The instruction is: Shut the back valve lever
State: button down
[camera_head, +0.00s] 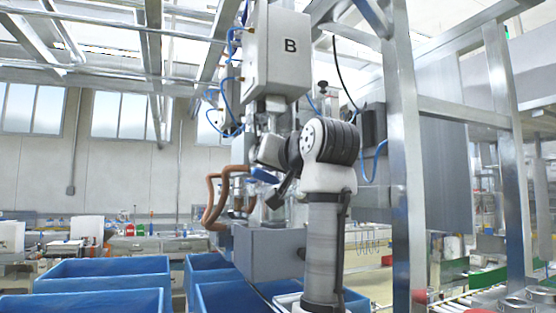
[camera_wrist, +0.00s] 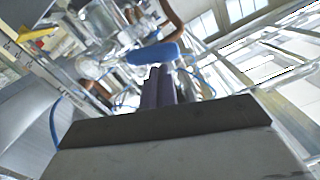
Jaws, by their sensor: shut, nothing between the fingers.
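A blue valve lever (camera_wrist: 153,53) lies across the upper middle of the wrist view, just beyond my fingertips. A blue piece (camera_head: 264,174) beside my gripper in the head view looks like the same lever. My gripper (camera_wrist: 157,74) is shut and empty, with its dark fingers together and pointing at the lever. In the head view my gripper (camera_head: 275,200) is a small dark shape left of my arm, close to the blue piece. I cannot tell whether the fingers touch the lever. The valve body is mostly hidden, and I see no second lever clearly.
Brown hoses (camera_head: 212,200) curve out left of the valve area. Blue crates (camera_head: 105,267) fill the lower left. A metal post (camera_head: 402,170) rises right of my arm.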

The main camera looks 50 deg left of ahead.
aim_at(265, 181)
jog(key=shift+s+a+f+n, duration=0.1)
jog(key=shift+s+f+n, duration=0.15)
jog(key=shift+f+n, duration=0.4)
jog(key=shift+s+a+f+n, duration=0.1)
jog(key=shift+s+f+n, duration=0.1)
jog(key=shift+f+n, duration=0.4)
jog(key=shift+s+a+f+n, duration=0.1)
jog(key=shift+s+f+n, duration=0.2)
jog(key=shift+n, duration=0.55)
jog(key=shift+f, duration=0.1)
